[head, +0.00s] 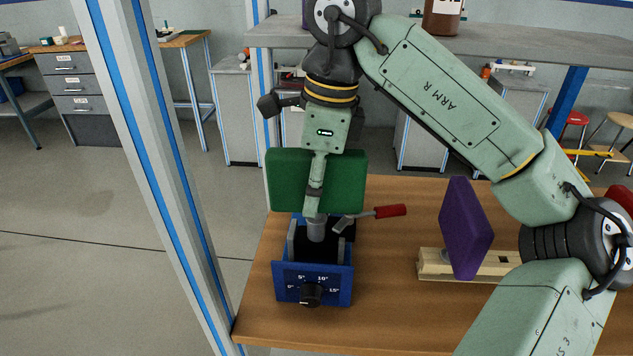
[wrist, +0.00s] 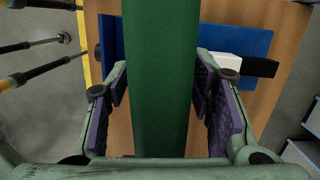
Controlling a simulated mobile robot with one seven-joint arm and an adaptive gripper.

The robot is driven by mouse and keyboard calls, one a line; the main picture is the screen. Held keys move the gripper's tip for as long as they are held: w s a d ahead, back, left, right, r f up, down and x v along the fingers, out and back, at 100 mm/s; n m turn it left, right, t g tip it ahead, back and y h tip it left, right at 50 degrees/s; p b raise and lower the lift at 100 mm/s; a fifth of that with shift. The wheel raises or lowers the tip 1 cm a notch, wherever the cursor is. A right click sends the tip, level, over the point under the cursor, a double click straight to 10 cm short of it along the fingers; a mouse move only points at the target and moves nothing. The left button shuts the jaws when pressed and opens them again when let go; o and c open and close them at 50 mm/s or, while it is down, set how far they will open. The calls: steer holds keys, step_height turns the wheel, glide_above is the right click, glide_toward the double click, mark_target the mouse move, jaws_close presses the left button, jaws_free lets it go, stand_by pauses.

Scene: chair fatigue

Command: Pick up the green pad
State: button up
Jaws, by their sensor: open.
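In the wrist view the pad (wrist: 160,90) runs edge-on down the middle of the picture. My gripper (head: 315,208) points down and partly covers the pad in the head view. In the wrist view my open gripper (wrist: 160,78) has its purple-lined fingers on both sides of the pad. The fingers are very near its faces; I cannot tell whether either touches.
A purple pad (head: 464,228) stands on a wooden block (head: 432,265) to the right on the wooden table (head: 390,310). The fixture has a black angle dial (head: 311,294) and a red-handled lever (head: 390,211). A grey shelf (head: 500,38) and a blue-striped post (head: 160,170) stand nearby.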

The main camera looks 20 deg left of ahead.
steer(key=shift+c, duration=0.3)
jaws_close()
stand_by(0.4)
